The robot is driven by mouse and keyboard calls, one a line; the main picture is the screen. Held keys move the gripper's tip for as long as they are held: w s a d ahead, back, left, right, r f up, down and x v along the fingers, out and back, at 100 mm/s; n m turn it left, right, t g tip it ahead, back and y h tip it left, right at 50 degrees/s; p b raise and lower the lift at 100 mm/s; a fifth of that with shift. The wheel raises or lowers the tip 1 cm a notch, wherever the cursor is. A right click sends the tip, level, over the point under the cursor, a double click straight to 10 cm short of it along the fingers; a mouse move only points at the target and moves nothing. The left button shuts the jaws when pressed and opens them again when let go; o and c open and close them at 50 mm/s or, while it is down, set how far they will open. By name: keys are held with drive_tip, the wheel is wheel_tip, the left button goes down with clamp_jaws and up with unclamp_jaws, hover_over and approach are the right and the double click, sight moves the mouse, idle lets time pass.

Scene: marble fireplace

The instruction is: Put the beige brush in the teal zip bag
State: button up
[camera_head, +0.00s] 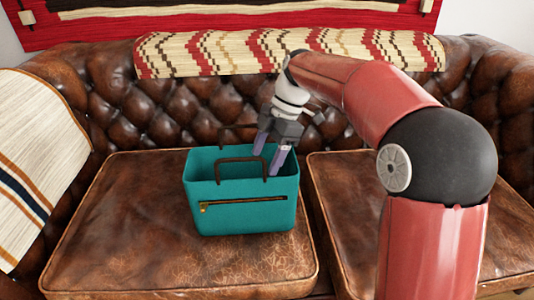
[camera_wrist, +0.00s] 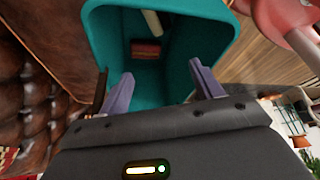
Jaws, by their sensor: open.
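The teal zip bag (camera_head: 240,216) stands upright and open-topped on the left seat cushion, with dark handles and a zip across its front. My gripper (camera_head: 268,155) is open and points down at the bag's mouth, near its right side. In the wrist view my gripper's two purple fingers (camera_wrist: 161,72) are apart with nothing between them, and the bag's teal inside (camera_wrist: 186,50) lies beyond. A beige stick-shaped thing, which looks like the brush (camera_wrist: 152,22), lies inside the bag. A small dark-red striped block (camera_wrist: 146,50) is beside it; I cannot tell whether they are joined.
The brown leather sofa has a left seat cushion (camera_head: 120,225) with clear room around the bag. A gap separates it from the right cushion (camera_head: 335,200). A striped throw (camera_head: 290,52) covers the backrest top, and another blanket (camera_head: 35,150) hangs over the left armrest.

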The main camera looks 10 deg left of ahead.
drive_tip(key=p+v, duration=0.2)
drive_tip(key=v, duration=0.9)
drive_tip(key=s+d+r+m+t+h, duration=0.1)
drive_tip(key=s+d+r+m+t, duration=0.15)
drive_tip(key=s+d+m, duration=0.4)
drive_tip(key=s+d+f+m+t+h, duration=0.1)
drive_tip(key=s+d+f+m+t, duration=0.1)
drive_tip(key=s+d+f+m, duration=0.3)
drive_tip(key=s+d+f+m+t+h, duration=0.1)
drive_tip(key=s+d+f+m+t, duration=0.2)
drive_tip(key=s+m, duration=1)
drive_tip(key=d+f, duration=0.3)
drive_tip(key=d, duration=0.2)
drive_tip(key=shift+d+f+m+t+h, duration=0.3)
drive_tip(key=shift+d+m+t, duration=0.05)
